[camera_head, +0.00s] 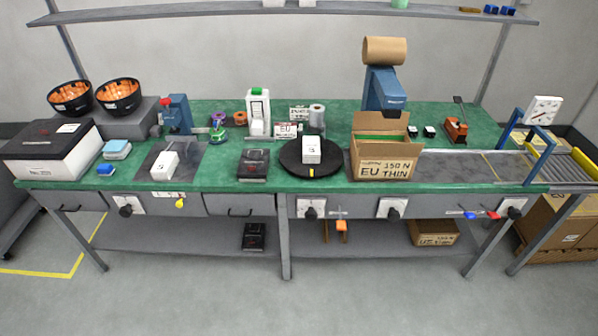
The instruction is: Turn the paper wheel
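What looks like the paper wheel is a brown paper roll (384,50) lying on its side on top of a blue stand (382,88) at the back right of the green bench. I cannot tell from here whether it has a separate wheel or knob. The roll's front surface is in clear view and nothing touches it. Neither of my grippers is in view.
An open cardboard box (381,166) stands on the green bench (225,182) in front of the blue stand. Left of it, a black turntable (288,160) bears a white box (311,149). A shelf (200,13) runs above the bench. Floor in front is clear.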

